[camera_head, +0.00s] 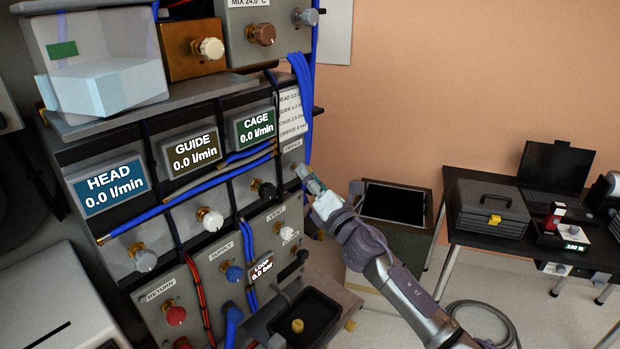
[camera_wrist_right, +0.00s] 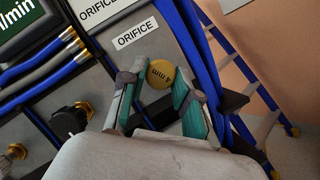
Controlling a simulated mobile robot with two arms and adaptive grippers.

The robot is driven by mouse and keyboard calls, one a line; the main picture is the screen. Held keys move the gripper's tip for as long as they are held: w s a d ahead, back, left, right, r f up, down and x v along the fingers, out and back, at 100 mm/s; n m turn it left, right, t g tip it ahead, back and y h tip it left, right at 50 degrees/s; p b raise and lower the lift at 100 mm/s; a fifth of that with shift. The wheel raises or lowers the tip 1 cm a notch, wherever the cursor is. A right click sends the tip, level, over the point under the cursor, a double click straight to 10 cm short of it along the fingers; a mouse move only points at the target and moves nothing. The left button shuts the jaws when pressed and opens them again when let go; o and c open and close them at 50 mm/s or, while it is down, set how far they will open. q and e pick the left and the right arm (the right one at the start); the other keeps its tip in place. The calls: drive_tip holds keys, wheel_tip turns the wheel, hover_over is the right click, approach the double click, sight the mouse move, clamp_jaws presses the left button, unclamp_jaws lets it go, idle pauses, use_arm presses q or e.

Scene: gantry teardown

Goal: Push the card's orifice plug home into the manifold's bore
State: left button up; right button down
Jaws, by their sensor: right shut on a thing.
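A round brass orifice plug (camera_wrist_right: 161,73) marked "4 mm" sits between the fingertips of my right gripper (camera_wrist_right: 157,84) in the right wrist view. The gripper is shut on it. In the head view my right gripper (camera_head: 308,181) is at the right edge of the manifold (camera_head: 293,160), just below the ORIFICE label (camera_wrist_right: 135,34). The plug's face points toward the wrist camera. The bore is hidden, so I cannot tell how deep the plug sits. The card (camera_head: 291,112) lists HEAD, GUIDE, CAGE and ORIFICE values. My left gripper is not in view.
Blue hoses (camera_head: 302,75) run down beside the card, close to my right gripper. A black tray (camera_head: 325,318) with a yellow round piece (camera_head: 297,326) stands below. A table with a case (camera_head: 488,210) is at the right. Floor between is mostly clear.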

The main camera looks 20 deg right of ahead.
drive_tip(key=shift+w, duration=0.15)
drive_tip(key=shift+w+a+f, duration=0.1)
drive_tip(key=shift+w+a, duration=0.35)
drive_tip(key=shift+w, duration=0.1)
drive_tip(key=shift+w+b, duration=0.1)
drive_tip(key=shift+b, duration=0.25)
drive_tip(key=shift+w+a, duration=0.15)
drive_tip(key=c, duration=1.1)
unclamp_jaws()
drive_tip(key=o, duration=0.3)
drive_tip(key=shift+w, duration=0.15)
drive_tip(key=shift+o, duration=0.2)
